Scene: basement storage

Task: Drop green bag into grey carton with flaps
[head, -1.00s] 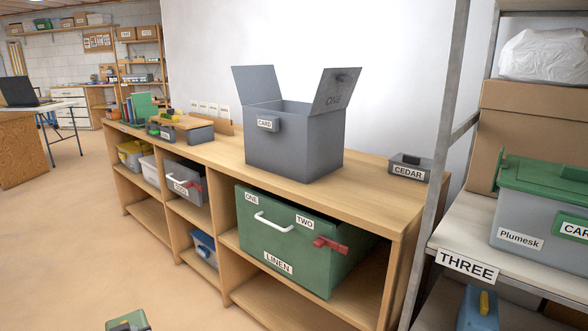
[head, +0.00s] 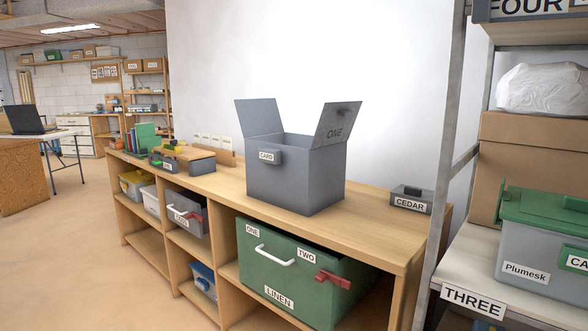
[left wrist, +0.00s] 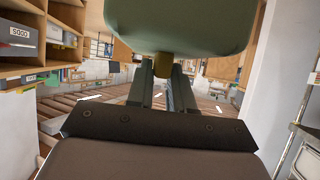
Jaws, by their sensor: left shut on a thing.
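The grey carton (head: 318,182) stands on the wooden bench with two flaps up, one at the left and one at the right. In the left wrist view a rounded dark green thing, which I take for the green bag (left wrist: 180,28), fills the top middle. My left gripper (left wrist: 163,78) is shut on it by a small yellowish-brown part. Neither gripper nor the bag shows in the head view. The carton's inside bottom is hidden.
The bench top (head: 375,221) is clear around the carton. A small grey CEDAR box (head: 410,204) sits at its right end, a grey toolbox (head: 182,162) farther left. A green LINEN bin (head: 300,290) is below. A metal rack post (head: 450,165) stands at the right.

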